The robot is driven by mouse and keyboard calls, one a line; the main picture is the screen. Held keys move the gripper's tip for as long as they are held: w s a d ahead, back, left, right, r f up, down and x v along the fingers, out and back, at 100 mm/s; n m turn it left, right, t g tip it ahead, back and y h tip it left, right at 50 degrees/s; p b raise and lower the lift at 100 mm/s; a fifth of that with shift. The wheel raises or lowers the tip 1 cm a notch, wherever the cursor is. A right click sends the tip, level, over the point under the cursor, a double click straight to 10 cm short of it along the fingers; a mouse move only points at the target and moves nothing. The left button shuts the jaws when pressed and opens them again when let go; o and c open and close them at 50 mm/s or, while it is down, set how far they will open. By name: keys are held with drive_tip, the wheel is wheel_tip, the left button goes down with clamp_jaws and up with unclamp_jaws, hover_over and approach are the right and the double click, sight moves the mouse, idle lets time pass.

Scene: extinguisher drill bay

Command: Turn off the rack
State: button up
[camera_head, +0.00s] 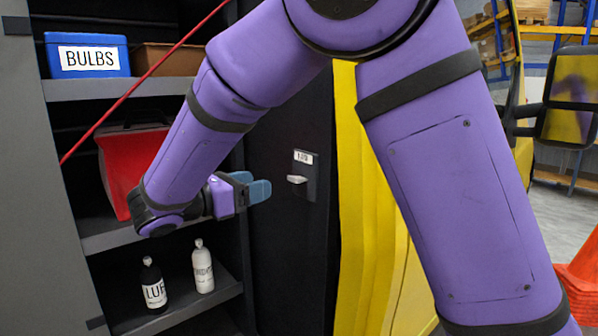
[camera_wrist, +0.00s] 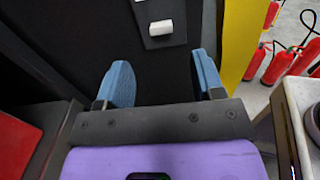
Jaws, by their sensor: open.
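A white switch lever (camera_head: 297,179) sticks out of a dark plate (camera_head: 309,190) on the black panel beside the shelves. A small white label (camera_head: 303,157), too small to read surely, is above it. In the wrist view the lever (camera_wrist: 161,28) lies crosswise on its plate (camera_wrist: 157,7), ahead of the fingertips. My gripper (camera_head: 262,190) has blue fingers and is just left of the plate in the head view. In the wrist view my gripper (camera_wrist: 161,70) is open and empty, its fingers spread to either side of the lever's line and apart from it.
Shelves at left hold a blue BULBS bin (camera_head: 88,55), a brown box (camera_head: 165,60), a red bin (camera_head: 118,168), a dark bottle (camera_head: 153,286) and a white bottle (camera_head: 203,268). A yellow body (camera_head: 375,230) stands right of the panel. Red extinguishers (camera_wrist: 283,62) stand on the floor.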

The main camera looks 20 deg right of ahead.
sight(299, 173)
drive_tip(key=x, duration=1)
drive_tip(key=shift+w+d, duration=0.1)
drive_tip(key=shift+d, duration=0.25)
